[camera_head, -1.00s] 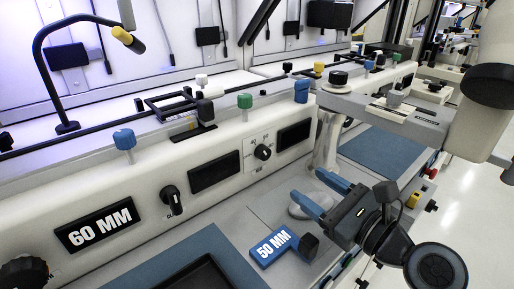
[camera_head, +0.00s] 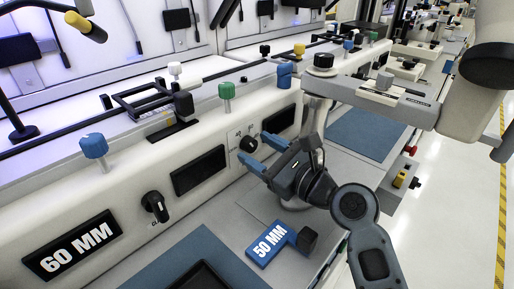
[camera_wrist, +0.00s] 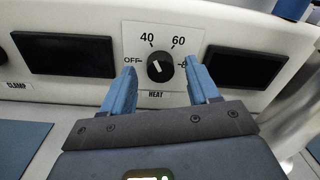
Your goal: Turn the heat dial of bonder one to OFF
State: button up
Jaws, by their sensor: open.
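The heat dial (camera_head: 248,144) is a black knob on a white plate on the front panel of the bench. In the wrist view the dial (camera_wrist: 160,67) has OFF at its left, 40 and 60 above, a partly hidden mark at its right and HEAT below. A light pointer line shows on the knob, seemingly tilted up and left, between OFF and 40; its exact setting is hard to tell. My gripper (camera_head: 262,152) is open and empty, facing the panel. In the wrist view its blue fingers (camera_wrist: 160,82) stand either side of the dial, apparently not touching it.
Dark displays (camera_wrist: 65,55) and (camera_wrist: 243,65) flank the dial plate. A black clamp knob (camera_head: 155,206) and a 60 MM sign (camera_head: 72,246) are farther left. A blue 50 MM block (camera_head: 272,243) lies on the bench below. A microscope arm (camera_head: 375,97) stands to the right.

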jog(key=shift+w+a, duration=0.35)
jog(key=shift+a, duration=0.05)
jog(key=c, duration=1)
jog(key=shift+c, duration=0.2)
jog(key=shift+n, duration=0.3)
jog(key=n+b, duration=0.1)
jog(key=n, duration=0.1)
jog(key=n+b, duration=0.1)
jog(key=n, duration=0.2)
jog(key=shift+s+f+n, duration=0.1)
jog(key=shift+f+n, duration=0.1)
jog(key=shift+n, duration=0.1)
jog(key=n+b, duration=0.3)
jog(key=n, duration=0.2)
jog(key=shift+n, duration=0.4)
